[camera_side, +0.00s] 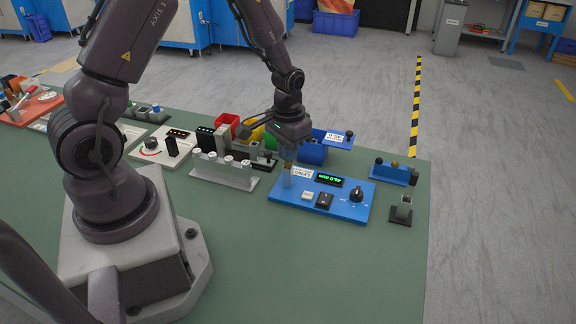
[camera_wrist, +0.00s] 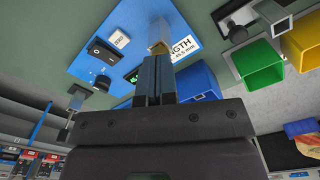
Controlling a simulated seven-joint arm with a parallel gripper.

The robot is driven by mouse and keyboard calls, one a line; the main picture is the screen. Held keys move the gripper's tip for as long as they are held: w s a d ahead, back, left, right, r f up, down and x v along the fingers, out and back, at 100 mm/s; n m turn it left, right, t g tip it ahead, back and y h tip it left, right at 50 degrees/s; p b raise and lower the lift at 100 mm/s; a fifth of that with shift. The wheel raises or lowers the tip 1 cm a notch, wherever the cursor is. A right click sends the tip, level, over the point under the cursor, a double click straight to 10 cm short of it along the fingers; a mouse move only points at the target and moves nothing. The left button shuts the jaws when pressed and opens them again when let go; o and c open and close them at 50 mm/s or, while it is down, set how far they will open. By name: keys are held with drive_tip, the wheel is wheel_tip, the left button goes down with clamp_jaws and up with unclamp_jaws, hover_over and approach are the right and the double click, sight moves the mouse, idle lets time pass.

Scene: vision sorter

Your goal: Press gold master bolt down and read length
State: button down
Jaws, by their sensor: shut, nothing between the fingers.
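A blue length gauge panel (camera_side: 345,209) lies on the green bench. Its display (camera_side: 328,179) shows lit green digits, too small to read with certainty. A pale upright post (camera_side: 287,181) stands at its left, beside a white LENGTH label (camera_wrist: 184,48). The fingertips (camera_wrist: 155,62) appear to touch or nearly touch the gold piece; I cannot tell which.
The panel also has a white button (camera_side: 307,195), a black rocker switch (camera_side: 324,201) and a black knob (camera_side: 357,193). A rack with white-topped pieces (camera_side: 225,171) stands to the left. Coloured bins (camera_side: 312,153) stand behind. A blue stand (camera_side: 391,174) is at right. The front bench is clear.

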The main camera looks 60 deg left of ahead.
drive_tip(key=shift+r, duration=3.65)
